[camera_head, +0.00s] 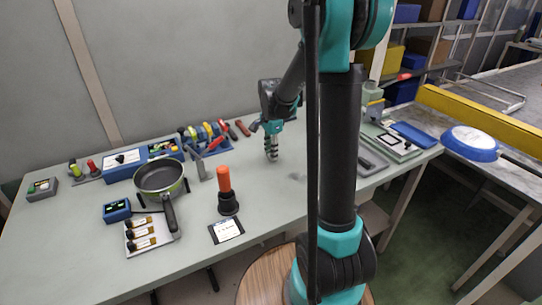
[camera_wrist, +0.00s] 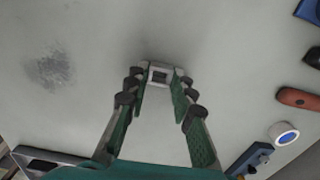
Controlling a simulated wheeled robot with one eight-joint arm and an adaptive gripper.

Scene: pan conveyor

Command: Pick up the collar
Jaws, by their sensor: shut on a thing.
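The collar (camera_wrist: 159,73) is a small light-grey piece with a dark square opening. It shows between the fingertips in the wrist view. My gripper (camera_wrist: 158,78) is shut on it, one finger on each side. In the head view my gripper (camera_head: 272,156) points down over the back middle of the table, and the collar is too small to make out there. I cannot tell whether the collar touches the tabletop.
A pan (camera_head: 160,176) on a stand and an orange-handled tool (camera_head: 224,180) stand left on the table (camera_head: 275,205). Several tools are racked at the back. A flat tray (camera_head: 391,141) lies right. Tabletop around my gripper is mostly clear.

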